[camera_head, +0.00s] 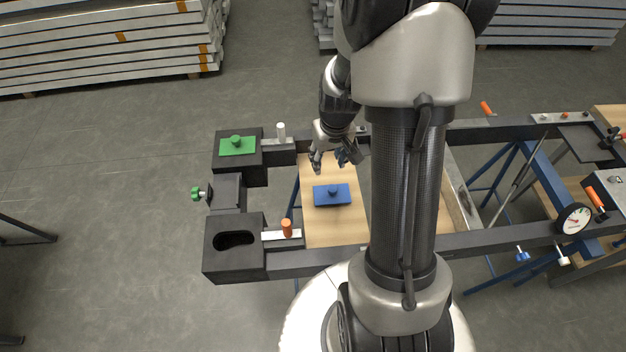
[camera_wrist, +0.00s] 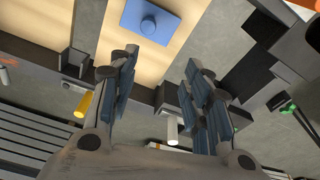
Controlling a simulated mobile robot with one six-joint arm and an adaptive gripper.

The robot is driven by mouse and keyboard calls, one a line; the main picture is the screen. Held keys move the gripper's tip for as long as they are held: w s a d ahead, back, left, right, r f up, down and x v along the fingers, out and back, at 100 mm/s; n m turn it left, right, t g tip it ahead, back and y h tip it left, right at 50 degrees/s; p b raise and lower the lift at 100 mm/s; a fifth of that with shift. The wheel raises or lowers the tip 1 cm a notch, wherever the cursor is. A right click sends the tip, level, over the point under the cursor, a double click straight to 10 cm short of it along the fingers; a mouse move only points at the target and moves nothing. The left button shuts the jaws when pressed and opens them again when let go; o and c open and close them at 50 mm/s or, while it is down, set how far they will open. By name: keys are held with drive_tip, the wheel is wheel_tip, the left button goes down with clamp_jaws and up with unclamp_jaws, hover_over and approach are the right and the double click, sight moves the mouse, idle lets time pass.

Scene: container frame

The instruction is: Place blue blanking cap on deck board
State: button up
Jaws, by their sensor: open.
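The blue blanking cap (camera_head: 341,195) is a flat blue rectangle with a round knob on top. It lies on the wooden deck board (camera_head: 315,231), between the dark frame rails. It also shows at the top of the wrist view (camera_wrist: 133,26), flat on the wood. My gripper (camera_head: 335,164) is above the far part of the board, beyond the cap and apart from it. In the wrist view its fingers (camera_wrist: 166,88) are spread with nothing between them.
A green cap (camera_head: 238,146) sits on the far-left dark corner block. The near-left corner block (camera_head: 221,258) has an open slot. An orange-handled clamp (camera_head: 287,229) and a white-handled one (camera_head: 281,132) stand beside the blocks. A dial gauge (camera_head: 574,219) is at right.

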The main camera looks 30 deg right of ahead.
drive_tip(key=s+a+r+n+t, duration=0.1)
drive_tip(key=s+a+r, duration=0.5)
drive_tip(key=r, duration=0.4)
drive_tip(key=s+a+r+n+t, duration=0.1)
drive_tip(key=s+a+r, duration=0.3)
drive_tip(key=a+r, duration=0.5)
drive_tip(key=s+a+r, duration=0.2)
drive_tip(key=s+r, duration=0.2)
drive_tip(key=s, duration=0.3)
drive_tip(key=shift+s+n+t, duration=0.15)
drive_tip(key=shift+n+t, duration=0.15)
drive_tip(key=shift+t, duration=0.1)
